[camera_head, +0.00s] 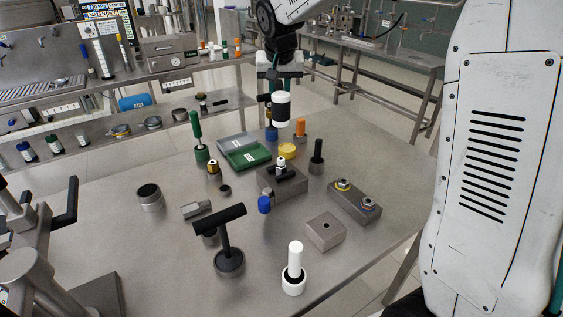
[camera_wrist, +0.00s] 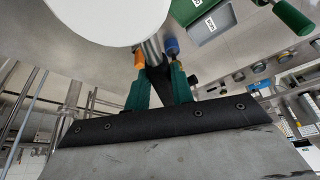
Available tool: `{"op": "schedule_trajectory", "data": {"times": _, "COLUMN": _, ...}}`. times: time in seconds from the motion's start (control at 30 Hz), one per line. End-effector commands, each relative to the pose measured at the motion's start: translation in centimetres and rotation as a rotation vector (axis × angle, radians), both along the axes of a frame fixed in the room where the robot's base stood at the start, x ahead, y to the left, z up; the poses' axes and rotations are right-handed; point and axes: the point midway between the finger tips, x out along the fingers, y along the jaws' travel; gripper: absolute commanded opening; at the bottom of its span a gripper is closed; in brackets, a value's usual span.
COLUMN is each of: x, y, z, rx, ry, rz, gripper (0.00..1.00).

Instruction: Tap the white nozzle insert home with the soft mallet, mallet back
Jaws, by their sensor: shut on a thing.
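My gripper (camera_head: 280,78) hangs over the back middle of the table, shut on the soft mallet. The mallet's white head with a black band (camera_head: 281,108) points down. In the wrist view its white face (camera_wrist: 110,12) fills the top left, with a grey shaft running to the green-sided fingers (camera_wrist: 160,92). A small white-topped piece, apparently the nozzle insert (camera_head: 281,160), stands upright on a grey metal block (camera_head: 290,186) with a black part around its foot. In the head view the mallet head is above this piece, apart from it. How deep the insert sits cannot be told.
A black T-handled tool (camera_head: 222,235) stands in a round holder at front. A white peg (camera_head: 295,258) stands in a white cup. A green tray (camera_head: 248,156), green-handled tool (camera_head: 196,128), black-handled tool (camera_head: 317,152) and orange-topped piece (camera_head: 300,127) surround the block. The table's front left is largely clear.

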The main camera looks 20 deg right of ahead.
Motion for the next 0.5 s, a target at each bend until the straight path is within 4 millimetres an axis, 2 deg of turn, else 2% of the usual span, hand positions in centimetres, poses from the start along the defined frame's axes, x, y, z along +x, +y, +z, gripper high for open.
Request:
{"op": "schedule_trajectory", "data": {"times": 0.17, "x": 0.1, "y": 0.0, "z": 0.1, "rx": -0.001, "ry": -0.002, "rz": 0.0, "gripper": 0.0}}
{"op": "schedule_trajectory", "data": {"times": 0.27, "x": 0.9, "y": 0.5, "z": 0.6, "rx": -0.001, "ry": -0.006, "rz": 0.004, "gripper": 0.0}}
{"op": "schedule_trajectory", "data": {"times": 0.37, "x": 2.6, "y": 2.3, "z": 1.0, "rx": -0.002, "ry": -0.008, "rz": 0.026, "gripper": 0.0}}
{"op": "schedule_trajectory", "data": {"times": 0.47, "x": 4.6, "y": 5.5, "z": 1.2, "rx": -0.003, "ry": -0.009, "rz": 0.068, "gripper": 0.0}}
{"op": "schedule_trajectory", "data": {"times": 0.5, "x": 5.4, "y": 7.1, "z": 1.1, "rx": -0.003, "ry": -0.01, "rz": 0.089, "gripper": 0.0}}
